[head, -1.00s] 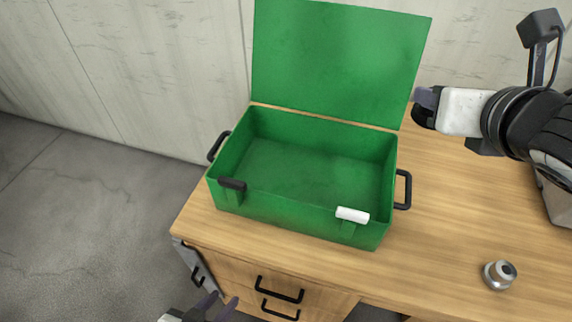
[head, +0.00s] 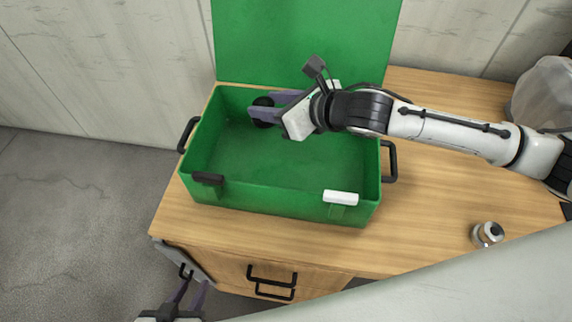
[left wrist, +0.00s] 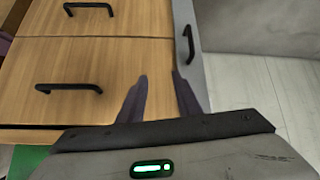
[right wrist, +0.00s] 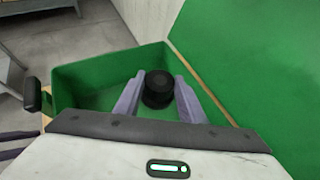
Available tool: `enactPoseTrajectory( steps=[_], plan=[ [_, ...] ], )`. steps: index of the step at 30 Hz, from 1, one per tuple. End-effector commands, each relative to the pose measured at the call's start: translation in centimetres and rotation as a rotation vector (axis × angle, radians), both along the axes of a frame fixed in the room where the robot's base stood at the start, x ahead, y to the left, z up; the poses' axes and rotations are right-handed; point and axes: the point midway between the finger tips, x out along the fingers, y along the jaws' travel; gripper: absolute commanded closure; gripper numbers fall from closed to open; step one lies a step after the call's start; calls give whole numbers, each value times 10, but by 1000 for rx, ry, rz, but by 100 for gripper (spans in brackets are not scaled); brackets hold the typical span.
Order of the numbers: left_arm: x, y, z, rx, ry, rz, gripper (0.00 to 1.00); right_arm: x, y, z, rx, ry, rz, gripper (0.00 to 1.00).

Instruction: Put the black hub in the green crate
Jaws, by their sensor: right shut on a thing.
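The green crate (head: 205,150) stands open on the wooden desk, its lid (head: 300,40) raised at the back. My right gripper (head: 258,110) is over the crate's back left part and is shut on the black hub (head: 263,103). In the right wrist view the black hub (right wrist: 158,88) sits between the two purple fingers, with the crate's green walls around and below it. I cannot tell whether the hub touches the crate floor. My left gripper (head: 185,293) is low in front of the desk; in the left wrist view its fingers (left wrist: 160,90) are apart and empty.
A silver metal part (head: 487,234) stands on the desk at the right. A clear container (head: 543,95) is at the far right. The crate has side handles (head: 389,161) and front latches, one black (head: 208,178), one white (head: 341,197). Drawers (left wrist: 85,75) face my left gripper.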

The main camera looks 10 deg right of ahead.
Motion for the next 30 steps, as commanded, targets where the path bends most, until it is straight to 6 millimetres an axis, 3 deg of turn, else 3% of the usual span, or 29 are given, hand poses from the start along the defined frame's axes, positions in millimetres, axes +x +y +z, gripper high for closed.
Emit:
enactPoseTrajectory(
  steps=[15,30],
  plan=[
    [3,0,-5,-1,-6,0,69,-3,8,-75,14,-12,64,100],
    [3,0,-8,-1,-6,0,69,-2,8,-118,13,-15,64,100]
  ],
)
